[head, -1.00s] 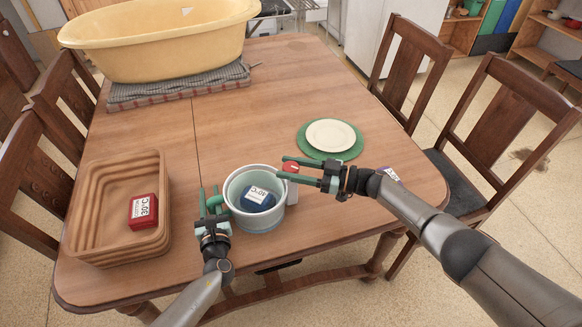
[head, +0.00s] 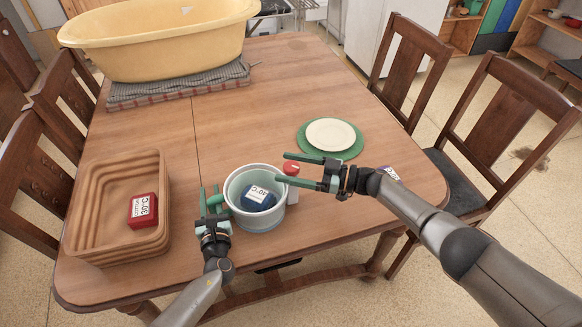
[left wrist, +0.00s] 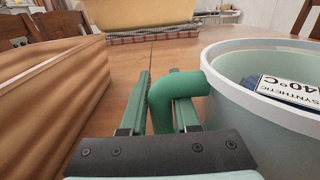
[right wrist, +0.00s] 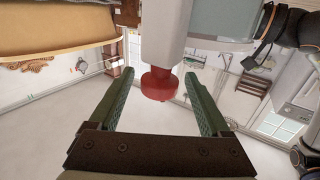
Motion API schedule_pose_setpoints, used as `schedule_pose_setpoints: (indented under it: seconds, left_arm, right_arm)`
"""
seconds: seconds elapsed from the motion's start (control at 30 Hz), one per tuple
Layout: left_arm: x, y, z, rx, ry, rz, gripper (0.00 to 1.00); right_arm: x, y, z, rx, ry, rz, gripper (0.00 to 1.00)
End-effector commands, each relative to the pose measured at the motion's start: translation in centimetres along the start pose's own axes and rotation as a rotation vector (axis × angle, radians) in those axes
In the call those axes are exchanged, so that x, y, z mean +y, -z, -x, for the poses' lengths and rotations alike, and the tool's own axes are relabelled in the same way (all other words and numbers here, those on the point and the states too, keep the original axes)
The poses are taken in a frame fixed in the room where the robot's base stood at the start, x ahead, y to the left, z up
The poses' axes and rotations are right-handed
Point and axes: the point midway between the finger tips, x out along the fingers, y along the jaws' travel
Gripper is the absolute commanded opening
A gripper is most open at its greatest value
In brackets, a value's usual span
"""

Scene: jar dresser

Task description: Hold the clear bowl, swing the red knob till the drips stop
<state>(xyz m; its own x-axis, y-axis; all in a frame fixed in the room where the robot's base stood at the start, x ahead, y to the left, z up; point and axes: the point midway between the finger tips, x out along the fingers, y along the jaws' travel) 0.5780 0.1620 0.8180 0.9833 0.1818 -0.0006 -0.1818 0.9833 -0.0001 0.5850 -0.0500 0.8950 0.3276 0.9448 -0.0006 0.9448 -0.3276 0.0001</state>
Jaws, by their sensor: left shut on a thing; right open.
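The clear bowl (head: 233,192) is a pale, see-through green round vessel on the table's near side. A blue labelled block (head: 258,197) is inside it. Its green handle (left wrist: 172,92) sticks out on the left. My left gripper (head: 208,196) is shut on that handle. The red knob (head: 291,168) sits at the bowl's right side, on a white housing (right wrist: 164,30). My right gripper (head: 279,168) is open, with its fingers on either side of the red knob (right wrist: 158,84). In the right wrist view a gap shows between knob and each finger. No drips are visible.
A ribbed wooden tray (head: 85,190) with a red labelled block (head: 142,211) stands left. A cream plate (head: 331,134) on a green mat (head: 305,142) lies behind my right gripper. A yellow tub (head: 150,50) rests on folded cloth at the back. The table's middle is clear.

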Motion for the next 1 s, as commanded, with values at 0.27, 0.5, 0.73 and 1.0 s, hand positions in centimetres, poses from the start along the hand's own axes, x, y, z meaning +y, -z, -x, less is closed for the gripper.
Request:
schedule_pose_setpoints:
  seconds: [0.27,0.5,0.73,1.0]
  left_arm:
    - [0.1,0.0,0.0,0.0,-0.002,0.0,0.0]
    - [0.1,0.0,0.0,0.0,-0.003,0.0,0.0]
    - [0.1,0.0,0.0,0.0,-0.003,0.0,0.0]
    - [0.1,0.0,0.0,0.0,-0.003,0.0,0.0]
  right_arm:
    - [0.1,-0.1,3.2,-0.002,-0.003,0.0,0.81]
    - [0.0,-0.1,8.4,-0.003,-0.003,-0.001,0.81]
    - [0.0,0.0,11.4,0.0,0.0,-0.001,0.81]
    - [0.0,0.0,12.0,0.001,0.0,0.0,0.81]
